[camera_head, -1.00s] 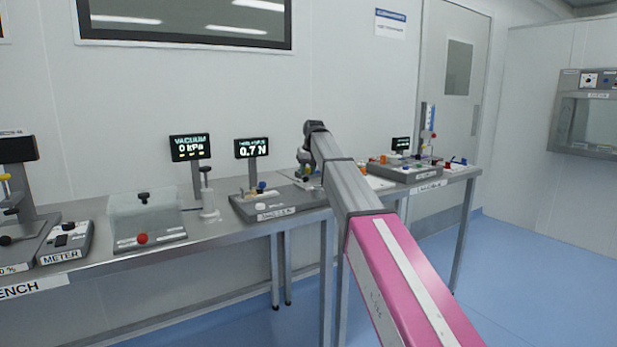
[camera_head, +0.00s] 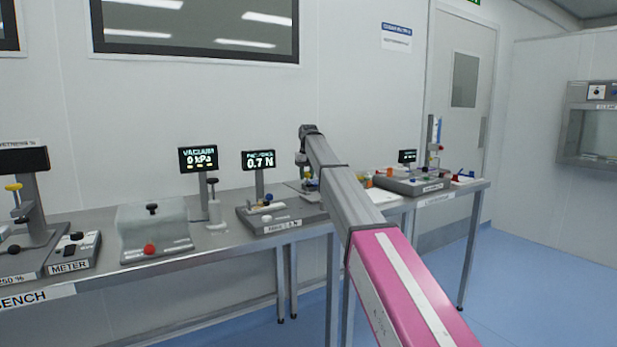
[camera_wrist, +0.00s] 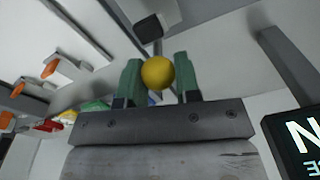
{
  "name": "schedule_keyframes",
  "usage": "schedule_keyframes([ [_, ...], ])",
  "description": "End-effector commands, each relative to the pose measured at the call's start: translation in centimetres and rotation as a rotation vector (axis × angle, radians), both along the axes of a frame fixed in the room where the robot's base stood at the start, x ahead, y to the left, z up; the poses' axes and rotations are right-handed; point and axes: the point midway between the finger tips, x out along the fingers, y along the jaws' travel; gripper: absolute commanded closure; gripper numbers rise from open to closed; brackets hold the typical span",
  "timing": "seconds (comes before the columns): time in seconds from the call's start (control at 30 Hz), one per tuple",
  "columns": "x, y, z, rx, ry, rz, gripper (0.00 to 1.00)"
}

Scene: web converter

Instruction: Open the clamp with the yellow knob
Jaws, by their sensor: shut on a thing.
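In the wrist view, a round yellow knob (camera_wrist: 158,73) sits between the two green fingers of my gripper (camera_wrist: 157,62), which are shut on it. In the head view my arm covers most of the gripper and clamp, near the middle of the bench.
The metal bench (camera_head: 90,290) carries a tester with a display reading 0.7 N (camera_head: 260,160), a clear box with a red knob (camera_head: 150,235) and a METER box (camera_head: 73,252). Orange pieces (camera_wrist: 50,68) lie left in the wrist view. Blue floor in front is clear.

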Motion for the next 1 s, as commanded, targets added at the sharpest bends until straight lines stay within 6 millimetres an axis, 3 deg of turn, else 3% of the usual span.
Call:
schedule_keyframes([
  [0.7,0.45,0.26,-0.42,-0.041,0.060,-0.001,1.00],
  [0.73,0.44,0.25,-0.43,-0.041,0.061,-0.001,0.63],
  [0.8,0.43,0.25,-0.40,-0.041,0.061,-0.001,0.44],
  [1.0,0.41,0.24,-0.28,-0.041,0.060,-0.001,0.44],
])
